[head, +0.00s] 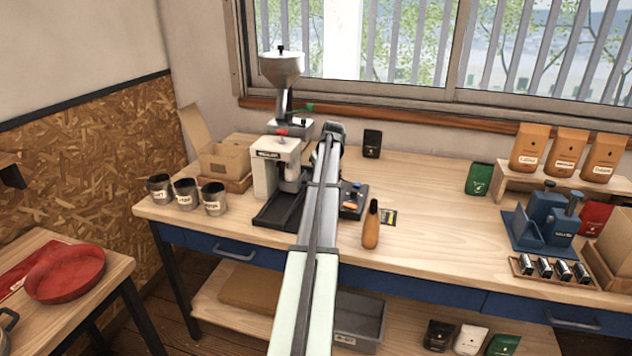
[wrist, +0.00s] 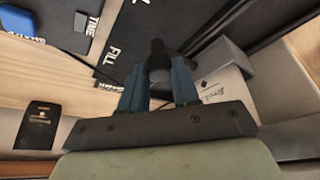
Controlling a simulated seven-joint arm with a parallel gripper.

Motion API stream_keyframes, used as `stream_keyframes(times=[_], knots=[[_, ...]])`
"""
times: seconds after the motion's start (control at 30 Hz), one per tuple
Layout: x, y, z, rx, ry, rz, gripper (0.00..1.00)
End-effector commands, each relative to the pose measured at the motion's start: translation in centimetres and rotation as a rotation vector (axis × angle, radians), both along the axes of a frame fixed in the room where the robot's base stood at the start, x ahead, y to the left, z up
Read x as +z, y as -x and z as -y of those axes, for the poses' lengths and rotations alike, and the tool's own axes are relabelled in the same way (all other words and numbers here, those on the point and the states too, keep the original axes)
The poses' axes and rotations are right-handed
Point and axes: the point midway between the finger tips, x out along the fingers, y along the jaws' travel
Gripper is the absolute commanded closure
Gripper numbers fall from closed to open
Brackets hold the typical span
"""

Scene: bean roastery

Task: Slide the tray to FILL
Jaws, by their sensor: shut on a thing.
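My gripper (wrist: 160,82) shows in the wrist view, its two blue fingers shut on a dark upright knob (wrist: 158,60). The knob stands over a dark surface with the white word FILL (wrist: 112,55) to the left of the fingers. In the head view, a dark, low-sided tray or base (head: 280,212) lies in front of the cream grinder-like machine (head: 272,170). My arm hides the gripper and the knob there. I cannot tell how the knob joins the tray.
A small control box (head: 353,201) sits just right of my arm, with a wooden-handled tool (head: 371,228) in front. A black pouch (head: 372,144) stands behind. The bench's middle right is clear.

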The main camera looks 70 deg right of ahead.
Motion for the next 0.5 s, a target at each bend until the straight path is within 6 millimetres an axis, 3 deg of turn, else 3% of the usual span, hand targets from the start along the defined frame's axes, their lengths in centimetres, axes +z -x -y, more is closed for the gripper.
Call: stream_keyframes(times=[0.03,0.2,0.5], knots=[[0.1,-0.1,1.5,0.0,0.001,-0.001,1.0],[0.1,-0.1,4.3,0.0,0.001,0.0,1.0],[0.0,0.0,7.7,0.0,0.001,0.0,1.0]])
